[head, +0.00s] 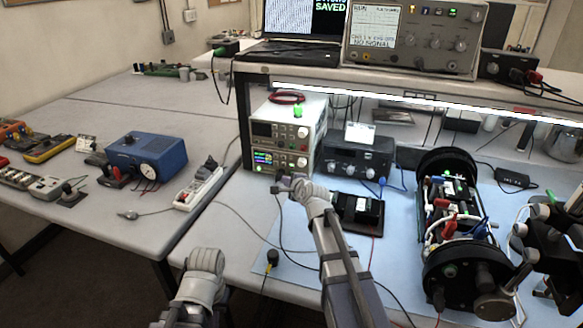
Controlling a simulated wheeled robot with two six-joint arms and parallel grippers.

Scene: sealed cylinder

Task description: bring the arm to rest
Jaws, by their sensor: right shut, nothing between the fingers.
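My right arm reaches up from the bottom middle, and its gripper (282,182) is shut and empty. The gripper is in front of the lower part of the stacked power supply (290,134); I cannot tell whether it touches the supply. A green light shows on top of that supply, and its lower display is lit. Part of my left arm shows at the bottom, left of the right arm; its gripper is not in view. The sealed cylinder (463,262), with black end rings and wiring inside, lies on the blue mat (402,247) to the right.
A black box (358,212) sits just right of my right gripper. A blue meter (146,155) and power strip (199,188) stand on the left table. Cables cross the bench.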

